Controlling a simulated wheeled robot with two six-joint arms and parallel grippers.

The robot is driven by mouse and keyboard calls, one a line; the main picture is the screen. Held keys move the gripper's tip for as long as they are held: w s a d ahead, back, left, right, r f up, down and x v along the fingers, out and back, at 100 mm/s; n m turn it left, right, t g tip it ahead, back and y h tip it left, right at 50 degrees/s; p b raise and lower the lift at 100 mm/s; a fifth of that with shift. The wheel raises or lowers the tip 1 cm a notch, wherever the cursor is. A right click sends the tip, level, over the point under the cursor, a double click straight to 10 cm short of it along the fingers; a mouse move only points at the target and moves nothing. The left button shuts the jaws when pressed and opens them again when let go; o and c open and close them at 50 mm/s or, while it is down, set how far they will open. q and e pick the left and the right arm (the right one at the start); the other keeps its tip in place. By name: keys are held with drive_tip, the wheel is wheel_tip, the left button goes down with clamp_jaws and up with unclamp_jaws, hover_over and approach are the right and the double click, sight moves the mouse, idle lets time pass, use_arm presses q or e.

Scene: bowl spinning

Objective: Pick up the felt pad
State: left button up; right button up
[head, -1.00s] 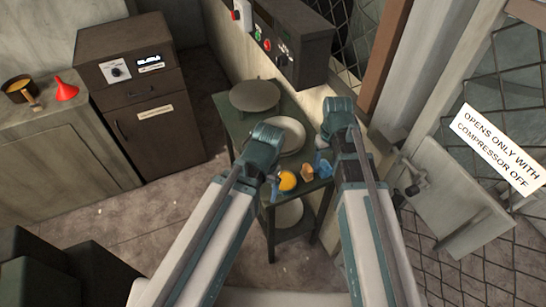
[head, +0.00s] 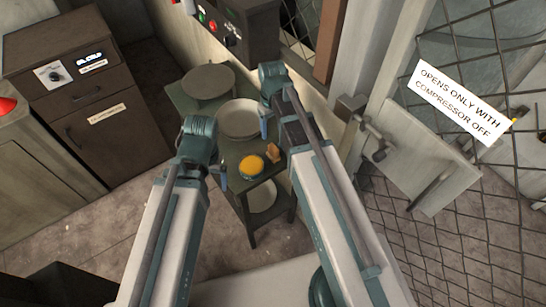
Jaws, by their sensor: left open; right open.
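A round yellow thing with a dark blue-green rim (head: 251,166) sits near the front edge of the small green table (head: 232,149). A small tan piece (head: 273,153) lies beside it, to the right. I cannot tell for sure which, if either, is the felt pad. My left gripper (head: 222,174) is open and empty, left of the yellow thing and apart from it. My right gripper (head: 265,124) is open and empty, above the tan piece in the picture, over the right side of the table by the pale bowl. Its fingers are partly hidden by its own arm.
A pale bowl (head: 238,119) is mid-table and a grey round disc (head: 208,81) behind it. Another pale dish (head: 262,196) is on the lower shelf. A brown cabinet (head: 85,95) stands left. A wall and a hatch door (head: 425,165) stand right.

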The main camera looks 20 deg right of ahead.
sight(274, 148)
wheel_tip(274, 148, down, 5)
drive_tip(key=b, duration=0.3)
drive_tip(key=shift+b, duration=0.4)
drive_tip(key=f+b, duration=0.5)
drive_tip(key=shift+s+d+f, duration=0.15)
drive_tip(key=shift+s, duration=0.15)
drive_tip(key=shift+c, duration=0.2)
clamp_jaws()
